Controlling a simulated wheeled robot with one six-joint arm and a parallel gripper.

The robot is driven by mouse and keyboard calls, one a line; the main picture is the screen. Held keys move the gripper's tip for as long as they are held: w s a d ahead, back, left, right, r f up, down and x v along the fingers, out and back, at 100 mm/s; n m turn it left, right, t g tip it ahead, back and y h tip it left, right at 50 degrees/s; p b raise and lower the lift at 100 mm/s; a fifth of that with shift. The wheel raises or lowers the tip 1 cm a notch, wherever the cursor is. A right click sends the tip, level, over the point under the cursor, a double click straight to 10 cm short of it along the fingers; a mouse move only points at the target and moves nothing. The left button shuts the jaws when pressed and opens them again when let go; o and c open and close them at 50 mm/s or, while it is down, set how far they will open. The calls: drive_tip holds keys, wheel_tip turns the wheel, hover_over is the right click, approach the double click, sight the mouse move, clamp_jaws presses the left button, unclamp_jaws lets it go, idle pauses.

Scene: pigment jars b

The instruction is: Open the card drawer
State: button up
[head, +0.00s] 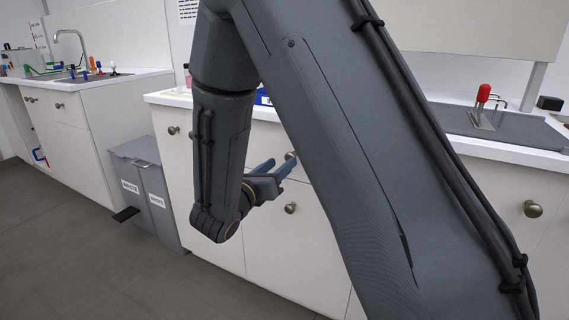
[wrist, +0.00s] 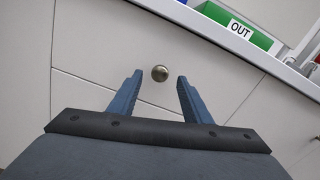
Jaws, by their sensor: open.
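A white drawer front (wrist: 110,40) with a round brass knob (wrist: 160,73) fills the middle of the wrist view. No label shows on it, so I cannot tell from the pictures whether it is the card drawer. My gripper (wrist: 160,78) is open, its two blue fingers on either side of the knob as seen there, with a gap on both sides. Whether the knob is at the fingertips' depth or beyond is unclear. In the head view my gripper (head: 279,166) is at the counter's front, by the upper knob (head: 290,155). The drawer looks shut.
Another knob (head: 291,208) sits on the front below. A green tray marked OUT (wrist: 238,28) stands on the counter above. A grey waste bin (head: 150,190) stands left of the cabinet. The grey floor (head: 90,260) in front is clear. My arm hides much of the counter.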

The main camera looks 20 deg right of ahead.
sight(288, 158)
drive_tip(key=shift+x, duration=1.95)
clamp_jaws()
